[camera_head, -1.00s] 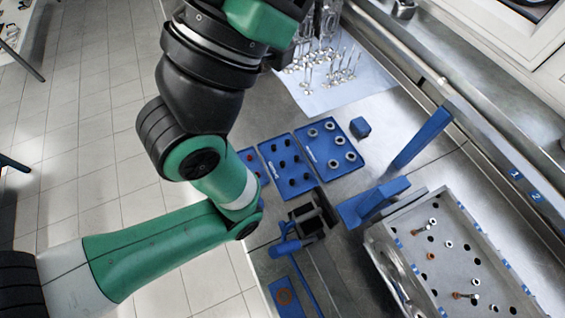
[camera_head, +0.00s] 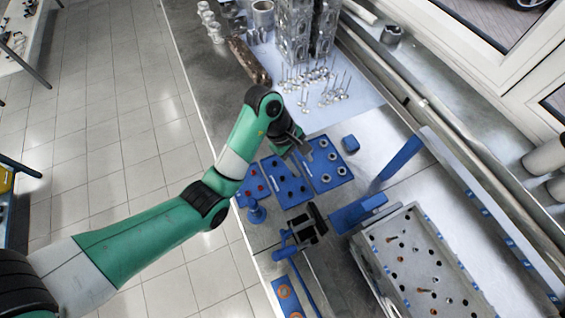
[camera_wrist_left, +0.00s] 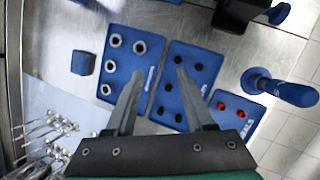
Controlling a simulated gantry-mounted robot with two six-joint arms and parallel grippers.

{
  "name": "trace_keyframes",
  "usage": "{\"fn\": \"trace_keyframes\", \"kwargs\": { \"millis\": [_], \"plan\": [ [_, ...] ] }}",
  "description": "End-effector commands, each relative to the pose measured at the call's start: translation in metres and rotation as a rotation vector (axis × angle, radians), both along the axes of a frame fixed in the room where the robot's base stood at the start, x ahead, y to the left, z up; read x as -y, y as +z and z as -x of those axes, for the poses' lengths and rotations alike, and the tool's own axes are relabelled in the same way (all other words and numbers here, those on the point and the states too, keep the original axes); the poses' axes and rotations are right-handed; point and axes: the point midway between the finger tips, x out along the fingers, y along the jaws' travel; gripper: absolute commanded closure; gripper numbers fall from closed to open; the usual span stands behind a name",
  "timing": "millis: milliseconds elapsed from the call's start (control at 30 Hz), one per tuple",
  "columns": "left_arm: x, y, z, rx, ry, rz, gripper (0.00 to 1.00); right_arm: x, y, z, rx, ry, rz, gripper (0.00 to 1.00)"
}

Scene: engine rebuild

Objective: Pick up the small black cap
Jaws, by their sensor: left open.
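Several small black caps (camera_wrist_left: 178,59) stand in rows on the middle blue tray (camera_wrist_left: 208,57). The same tray shows in the head view (camera_head: 292,200), partly behind my left gripper. My left gripper (camera_wrist_left: 161,75) is open and empty. Its fingers point over the trays in the left wrist view, one toward the ring tray and one over the black caps. It appears to be above the caps and touching none. In the head view my left gripper (camera_head: 302,142) hangs over the far end of the trays. My right gripper is not in view.
A blue tray with metal rings (camera_wrist_left: 138,47) and one with red caps (camera_wrist_left: 240,115) flank the middle tray. A blue block (camera_wrist_left: 83,62), a blue knobbed tool (camera_wrist_left: 290,92) and a black fixture (camera_head: 305,224) stand near. Valves (camera_head: 325,90) stand on a pale sheet.

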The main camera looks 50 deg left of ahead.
Motion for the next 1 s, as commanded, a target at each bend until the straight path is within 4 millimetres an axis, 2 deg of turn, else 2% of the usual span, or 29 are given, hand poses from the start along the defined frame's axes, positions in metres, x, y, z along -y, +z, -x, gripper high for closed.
{"fn": "trace_keyframes", "kwargs": {
  "millis": [33, 100, 267, 467, 767, 867, 1000],
  "plan": [
    [-0.034, 0.004, 0.024, -0.134, 0.083, -0.056, 0.46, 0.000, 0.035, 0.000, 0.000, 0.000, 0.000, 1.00],
    [-0.058, -0.002, 0.040, -0.204, 0.149, -0.073, 0.46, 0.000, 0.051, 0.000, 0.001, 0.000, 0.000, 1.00],
    [-0.077, 0.003, 0.050, -0.218, 0.199, -0.058, 0.46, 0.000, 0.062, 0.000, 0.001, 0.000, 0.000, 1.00],
    [-0.077, -0.005, 0.049, -0.214, 0.203, -0.057, 0.46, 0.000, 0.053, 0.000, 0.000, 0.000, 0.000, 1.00],
    [-0.065, -0.053, 0.045, -0.213, 0.202, -0.057, 0.46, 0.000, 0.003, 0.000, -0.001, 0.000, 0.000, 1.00],
    [-0.062, -0.062, 0.043, -0.213, 0.202, -0.057, 0.46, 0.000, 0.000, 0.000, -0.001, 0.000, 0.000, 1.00],
    [-0.061, -0.062, 0.043, -0.211, 0.203, -0.057, 0.46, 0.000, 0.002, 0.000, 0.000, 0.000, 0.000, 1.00]
  ]
}}
